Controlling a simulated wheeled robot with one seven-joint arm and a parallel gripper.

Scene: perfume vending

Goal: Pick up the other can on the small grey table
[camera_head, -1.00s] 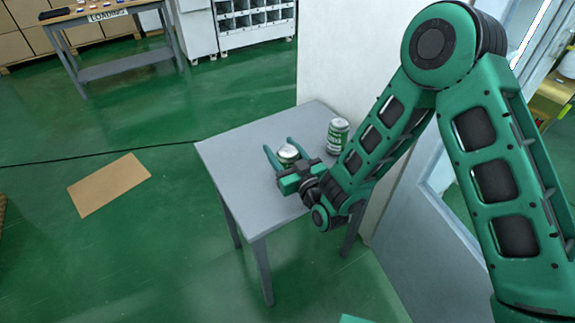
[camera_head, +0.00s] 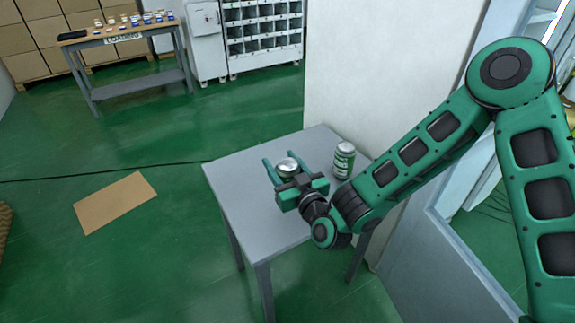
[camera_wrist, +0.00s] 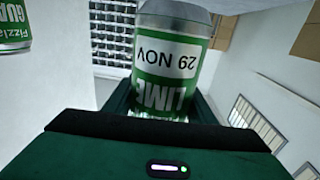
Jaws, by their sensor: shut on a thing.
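My gripper (camera_head: 285,168) is shut on a green and silver can (camera_head: 287,167), above or on the small grey table (camera_head: 235,200). In the wrist view the held can (camera_wrist: 168,75) appears upside down, with "LIME" and "29 NOV" on its label. Its lower part is hidden behind my gripper. A second green and silver can (camera_head: 344,160) stands upright on the table's right side, apart from my gripper and close to the white wall. Part of this second can (camera_wrist: 14,27) shows at the upper left of the wrist view.
A white wall (camera_head: 375,80) stands right behind the grey table. A loading table (camera_head: 130,52) with several small items is at the back left, beside a white shelf unit (camera_head: 262,35). A cardboard sheet (camera_head: 115,203) lies on the open green floor.

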